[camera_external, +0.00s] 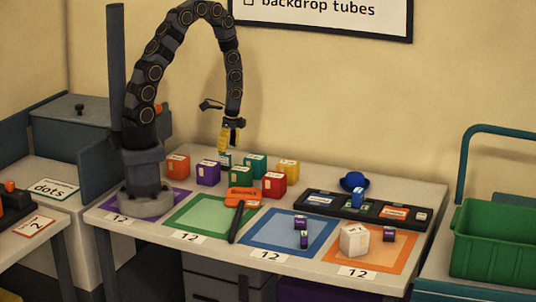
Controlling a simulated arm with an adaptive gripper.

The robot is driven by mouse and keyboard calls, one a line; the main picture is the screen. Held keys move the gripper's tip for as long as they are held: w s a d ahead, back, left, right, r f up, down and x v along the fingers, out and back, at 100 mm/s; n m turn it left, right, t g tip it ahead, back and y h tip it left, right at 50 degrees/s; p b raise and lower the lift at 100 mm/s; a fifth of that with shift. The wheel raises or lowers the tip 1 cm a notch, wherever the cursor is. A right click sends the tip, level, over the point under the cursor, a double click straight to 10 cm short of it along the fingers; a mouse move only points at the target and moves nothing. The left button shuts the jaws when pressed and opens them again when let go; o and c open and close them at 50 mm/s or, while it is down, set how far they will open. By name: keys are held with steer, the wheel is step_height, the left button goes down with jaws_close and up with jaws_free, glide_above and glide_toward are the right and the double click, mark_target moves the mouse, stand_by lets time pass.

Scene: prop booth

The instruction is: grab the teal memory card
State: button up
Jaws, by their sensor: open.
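A small teal piece with a pale label (225,158), which looks like the teal memory card, stands at the back of the table below my gripper. My gripper (228,148) hangs from the curved arm, open, just above this teal piece; a small gap seems to separate them, but contact is hard to judge at this size. A larger teal cube (255,167) stands to the right of it. No object shows clearly between the fingers.
Close around are orange (178,167), purple (208,173), red (273,185) and yellow (288,169) cubes. An orange-headed tool (243,197) lies in front. A black tray (335,207) and blue round object (354,181) are to the right. The green mat (190,218) is mostly clear.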

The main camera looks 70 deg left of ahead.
mark_target(226, 163)
steer(key=f, duration=0.3)
steer(key=s+a+f, duration=0.1)
steer(key=shift+f, duration=0.65)
jaws_close()
